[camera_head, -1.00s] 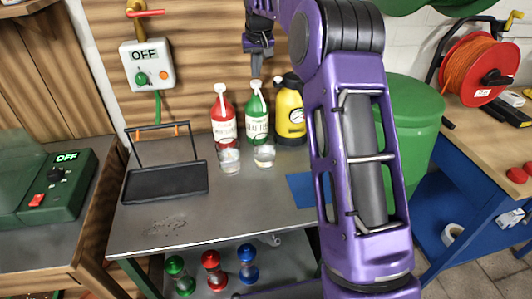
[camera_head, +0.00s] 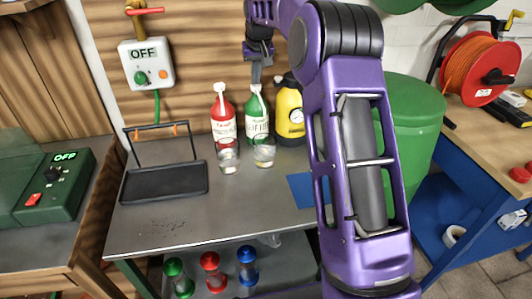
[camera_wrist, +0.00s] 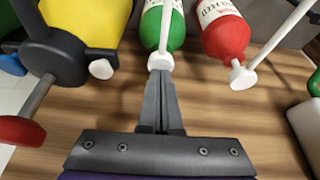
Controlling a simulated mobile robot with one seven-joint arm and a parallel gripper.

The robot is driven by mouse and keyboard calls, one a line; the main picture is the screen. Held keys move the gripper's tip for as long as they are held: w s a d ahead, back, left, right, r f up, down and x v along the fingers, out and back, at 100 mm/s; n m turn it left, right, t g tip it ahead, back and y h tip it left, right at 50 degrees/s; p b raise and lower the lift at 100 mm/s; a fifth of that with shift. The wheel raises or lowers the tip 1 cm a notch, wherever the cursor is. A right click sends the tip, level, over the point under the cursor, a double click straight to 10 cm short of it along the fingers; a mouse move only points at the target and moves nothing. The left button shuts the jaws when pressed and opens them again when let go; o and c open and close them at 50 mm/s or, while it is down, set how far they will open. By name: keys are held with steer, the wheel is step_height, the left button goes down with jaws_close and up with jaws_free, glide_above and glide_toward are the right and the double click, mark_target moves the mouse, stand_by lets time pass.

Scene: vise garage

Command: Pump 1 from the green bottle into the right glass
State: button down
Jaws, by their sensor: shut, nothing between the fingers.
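The green bottle (camera_head: 257,118), with a white pump head and a label, stands at the back of the metal table. The right glass (camera_head: 264,154), clear, stands just in front of it; I cannot tell whether it holds liquid. My gripper (camera_head: 256,84) is shut and empty, pointing down at the green bottle's pump top. In the wrist view, my shut fingertips (camera_wrist: 160,76) are at the white pump head (camera_wrist: 161,61) of the green bottle (camera_wrist: 163,27); they overlap it, but I cannot tell whether they press it.
A red bottle (camera_head: 223,117) stands left of the green one, with the left glass (camera_head: 228,158) in front. A yellow sprayer (camera_head: 290,115) stands close on the right. A black tray (camera_head: 165,182) lies at the left. The table's front is mostly clear.

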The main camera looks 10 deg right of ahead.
steer(key=shift+f, duration=0.2)
steer(key=shift+r+p, duration=1.35)
steer(key=shift+r, duration=0.05)
step_height(320, 180, up, 6)
steer(key=p, duration=0.6)
steer(key=shift+r, duration=0.1)
